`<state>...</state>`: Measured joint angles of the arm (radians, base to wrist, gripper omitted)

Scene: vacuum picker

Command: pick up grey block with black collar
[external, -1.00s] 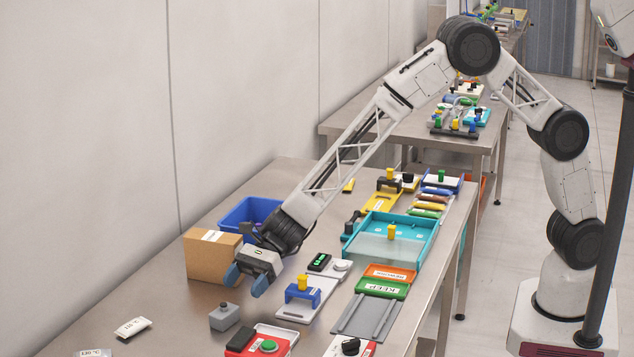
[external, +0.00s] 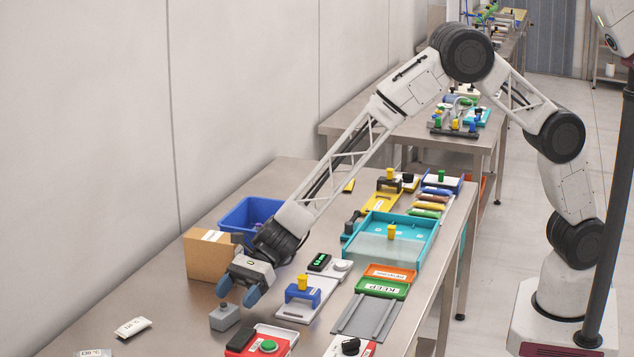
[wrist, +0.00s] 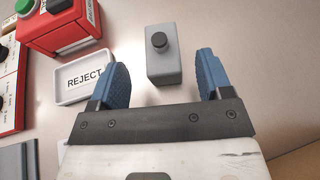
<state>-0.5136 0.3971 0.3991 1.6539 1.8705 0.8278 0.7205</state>
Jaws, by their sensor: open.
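The grey block (external: 224,317) stands upright on the steel table, with a small dark knob and collar on its top. In the wrist view the grey block (wrist: 165,62) lies ahead of and between the lines of my two blue fingers. My gripper (external: 238,294) is open and empty, just above and behind the block in the external view. In the wrist view my gripper (wrist: 160,80) has its fingers spread wider than the block, and I see no contact.
A white tray marked REJECT (wrist: 83,76) and a red box with a green button (external: 262,344) stand close to the block. A cardboard box (external: 208,256) and a blue bin (external: 240,214) are behind. Bare table lies left of the block (external: 170,300).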

